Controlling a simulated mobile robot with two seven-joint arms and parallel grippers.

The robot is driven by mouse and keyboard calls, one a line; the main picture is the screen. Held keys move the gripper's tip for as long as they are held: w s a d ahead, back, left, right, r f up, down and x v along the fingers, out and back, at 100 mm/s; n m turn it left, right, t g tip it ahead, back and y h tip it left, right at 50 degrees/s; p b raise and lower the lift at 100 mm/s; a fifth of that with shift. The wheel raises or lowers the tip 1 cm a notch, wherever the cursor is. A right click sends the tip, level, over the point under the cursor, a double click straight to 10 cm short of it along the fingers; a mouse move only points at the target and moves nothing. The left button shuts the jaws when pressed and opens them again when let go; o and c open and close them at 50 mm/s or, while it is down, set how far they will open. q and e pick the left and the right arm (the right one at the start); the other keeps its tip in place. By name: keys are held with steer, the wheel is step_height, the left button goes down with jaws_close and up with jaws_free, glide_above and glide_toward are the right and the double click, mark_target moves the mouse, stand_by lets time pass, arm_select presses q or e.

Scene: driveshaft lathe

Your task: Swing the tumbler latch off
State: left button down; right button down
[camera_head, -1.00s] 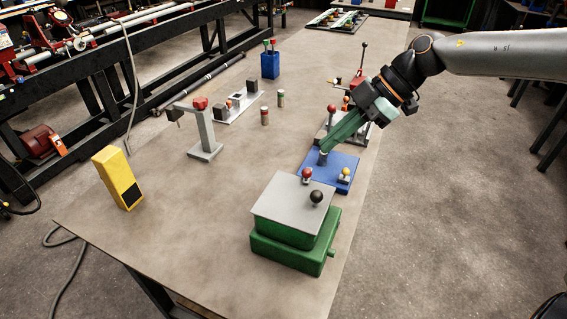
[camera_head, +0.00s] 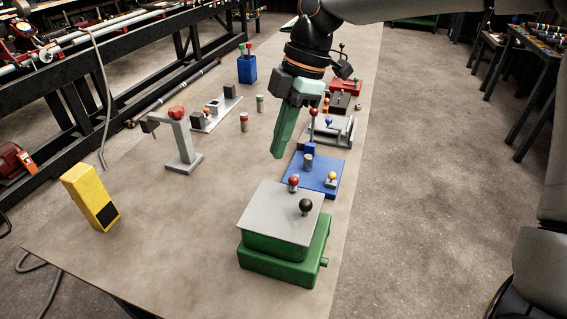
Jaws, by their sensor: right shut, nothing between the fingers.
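A blue plate (camera_head: 325,183) lies on the table, with a grey post (camera_head: 308,162), a small blue block behind the post and a yellow-knobbed part (camera_head: 332,178). In front is a green box (camera_head: 285,255) with a grey lid (camera_head: 268,208) carrying a red knob (camera_head: 293,182) and a black knob (camera_head: 306,206). I cannot tell for sure which part is the tumbler latch. My right gripper (camera_head: 278,152) points down, shut and empty, just left of the blue plate and apart from the post in the picture. My left gripper is out of view.
A grey stand with a red knob (camera_head: 181,140) and a yellow box (camera_head: 91,197) stand to the left. A grey fixture with a red-topped lever (camera_head: 314,112) is behind the blue plate. The table (camera_head: 160,245) is clear at front left.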

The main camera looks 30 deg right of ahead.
mark_target(261, 203)
steer(key=x, duration=1)
steer(key=shift+s, duration=0.1)
steer(key=d, duration=0.1)
steer(key=d+r+p, duration=0.1)
steer(key=d, duration=0.1)
steer(key=shift+d+r, duration=0.1)
steer(key=shift+d, duration=0.45)
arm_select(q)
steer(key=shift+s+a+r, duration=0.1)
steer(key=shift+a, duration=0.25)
arm_select(e)
steer(key=shift+s, duration=0.1)
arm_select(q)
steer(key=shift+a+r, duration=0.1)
arm_select(e)
steer(key=shift+d, duration=0.1)
